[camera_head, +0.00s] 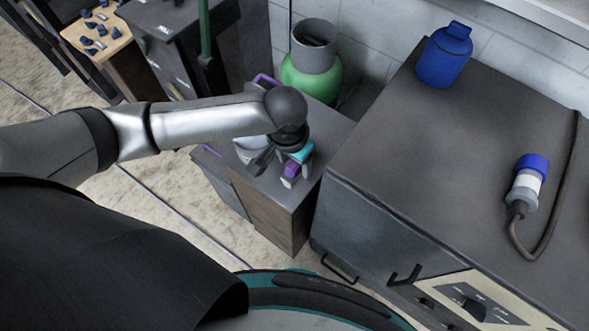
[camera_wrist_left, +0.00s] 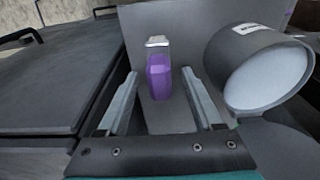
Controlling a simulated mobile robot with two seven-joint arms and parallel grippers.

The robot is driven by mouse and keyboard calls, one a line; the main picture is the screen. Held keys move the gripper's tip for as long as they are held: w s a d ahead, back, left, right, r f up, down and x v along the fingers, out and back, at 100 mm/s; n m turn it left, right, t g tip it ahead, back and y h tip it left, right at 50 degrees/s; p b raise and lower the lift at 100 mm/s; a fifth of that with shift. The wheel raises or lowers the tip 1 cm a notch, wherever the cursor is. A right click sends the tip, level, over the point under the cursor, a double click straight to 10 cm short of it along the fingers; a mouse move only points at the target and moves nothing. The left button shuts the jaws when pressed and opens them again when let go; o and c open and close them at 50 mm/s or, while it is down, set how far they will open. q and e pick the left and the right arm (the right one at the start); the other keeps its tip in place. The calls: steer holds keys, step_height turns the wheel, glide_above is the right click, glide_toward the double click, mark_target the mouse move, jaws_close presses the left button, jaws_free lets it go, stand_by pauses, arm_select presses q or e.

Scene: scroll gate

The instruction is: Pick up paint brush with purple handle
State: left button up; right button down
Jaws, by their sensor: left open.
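The paint brush with the purple handle (camera_wrist_left: 158,78) shows in the left wrist view, with a pale end at its top. It lies between the two fingers of my left gripper (camera_wrist_left: 160,88), with gaps on both sides. The gripper is open. Whether the brush rests on the surface is unclear. My right gripper is not in view.
A grey can with a pale inside (camera_wrist_left: 262,72) stands close to the right finger. The small cabinet (camera_head: 262,205) adjoins a larger dark cabinet (camera_head: 400,150) bearing a blue bottle (camera_head: 444,55) and a blue-white plug (camera_head: 527,182). A green gas cylinder (camera_head: 311,75) stands behind.

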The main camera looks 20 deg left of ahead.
arm_select(q)
steer(key=shift+c, duration=0.4)
jaws_close()
